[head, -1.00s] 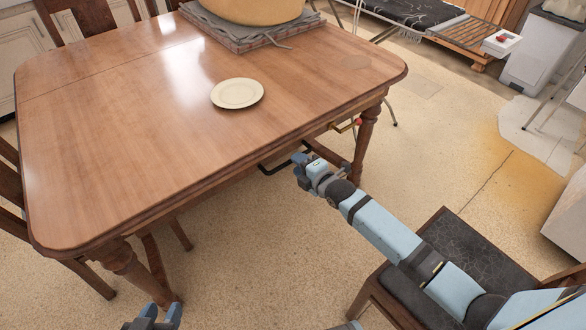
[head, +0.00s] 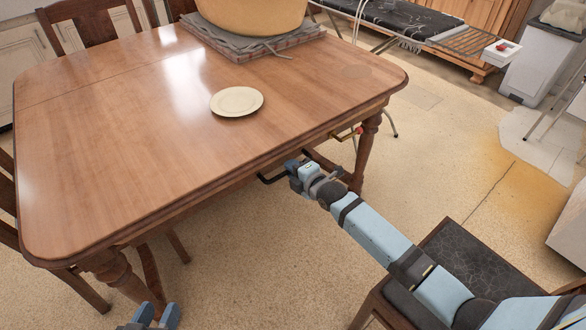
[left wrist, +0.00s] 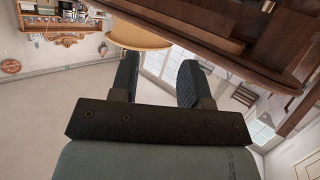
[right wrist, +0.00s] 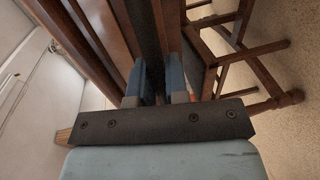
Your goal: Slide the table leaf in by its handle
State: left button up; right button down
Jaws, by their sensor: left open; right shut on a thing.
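The wooden table leaf (head: 150,150) is the near part of the table top, with a seam across the far left. A black bar handle (head: 270,179) hangs under its near edge. My right gripper (head: 293,168) is at the right part of this handle and shut on it. In the right wrist view the dark handle bar (right wrist: 150,45) runs up between the blue fingers (right wrist: 158,85). My left gripper (head: 156,314) is open and empty at the bottom of the head view, away from the table. It also shows open in the left wrist view (left wrist: 157,80).
A brass latch with a red knob (head: 347,133) is under the table edge, right of the handle. A cream plate (head: 236,101) lies on the leaf. A large round tan object (head: 250,12) rests on a cloth-covered slab behind. A dark-seated chair (head: 475,262) stands below my right arm.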

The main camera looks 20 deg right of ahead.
aim_at(284, 161)
jog(key=x, duration=0.2)
jog(key=b+x, duration=0.1)
jog(key=x, duration=0.1)
jog(key=shift+r, duration=0.3)
jog(key=c, duration=1.4)
grip_release()
jog(key=shift+w, duration=0.1)
jog(key=shift+o, duration=1.3)
jog(key=shift+w+f, duration=0.1)
pick_arm(q)
jog(key=shift+w+d+r+t+h, duration=0.15)
jog(key=shift+w+d+r+t, duration=0.1)
jog(key=shift+r, duration=0.25)
jog(key=shift+w+d+r+t+h, duration=0.15)
jog(key=shift+d+r+t, duration=0.1)
jog(key=shift+r, duration=0.25)
jog(key=shift+a, duration=0.1)
